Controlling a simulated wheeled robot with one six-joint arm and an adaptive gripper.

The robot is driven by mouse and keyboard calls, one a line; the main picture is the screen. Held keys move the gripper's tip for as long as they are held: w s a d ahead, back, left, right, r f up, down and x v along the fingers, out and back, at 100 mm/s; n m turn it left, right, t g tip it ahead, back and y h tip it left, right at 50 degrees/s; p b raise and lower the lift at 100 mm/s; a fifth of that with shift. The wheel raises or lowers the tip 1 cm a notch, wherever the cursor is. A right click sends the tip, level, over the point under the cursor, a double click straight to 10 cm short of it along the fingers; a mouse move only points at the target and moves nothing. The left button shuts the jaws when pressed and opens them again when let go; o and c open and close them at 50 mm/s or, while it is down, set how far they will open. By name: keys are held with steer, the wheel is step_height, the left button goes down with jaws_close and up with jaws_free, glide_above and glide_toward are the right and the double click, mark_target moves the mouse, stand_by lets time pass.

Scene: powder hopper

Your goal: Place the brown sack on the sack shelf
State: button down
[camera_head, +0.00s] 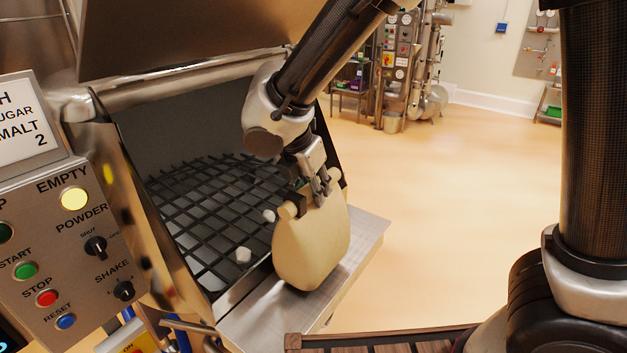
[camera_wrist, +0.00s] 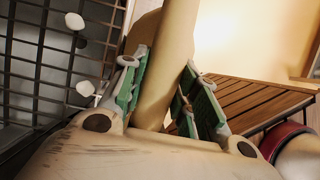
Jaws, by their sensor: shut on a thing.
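The brown sack (camera_head: 312,250), pale tan with a rolled top, hangs upright from my gripper (camera_head: 320,192) at the hopper's front edge. My gripper is shut on the middle of its rolled top. The sack's bottom is over a flat metal ledge (camera_head: 368,232), which looks like the sack shelf; I cannot tell whether it touches. In the wrist view, my gripper's green-padded fingers (camera_wrist: 165,98) stand on either side of a tan fold of the sack (camera_wrist: 166,70). The sack's lower part is largely hidden in that view.
A control panel (camera_head: 70,255) with a lit yellow EMPTY lamp stands at left. A wooden slatted surface (camera_wrist: 255,98) lies near. Floor at right is clear.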

mark_target(312, 227)
steer(key=shift+f, duration=1.9)
steer(key=c, duration=1.1)
jaws_free()
steer(key=shift+f, duration=0.15)
